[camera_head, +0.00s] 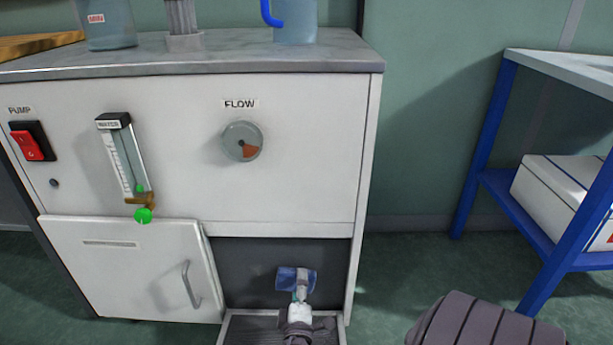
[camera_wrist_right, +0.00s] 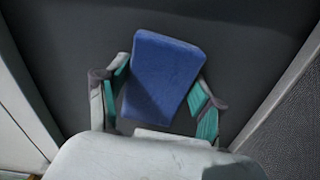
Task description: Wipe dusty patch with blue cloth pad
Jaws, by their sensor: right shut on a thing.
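The blue cloth pad (camera_wrist_right: 163,75) is between the teal-padded fingers of my right gripper (camera_wrist_right: 160,95) in the right wrist view. The gripper is shut on it. In the head view the pad (camera_head: 288,279) shows just beyond my right gripper (camera_head: 299,296), inside the open lower bay of the white cabinet. The pad faces the dark back panel (camera_head: 250,262); I cannot tell whether it touches it. No dusty patch can be made out on the panel. My left gripper is not in view.
The bay has side walls close on both sides and a pull-out tray (camera_head: 265,325) below. A white door (camera_head: 130,268) with a handle is left of it. A blue-framed table (camera_head: 487,140) stands to the right.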

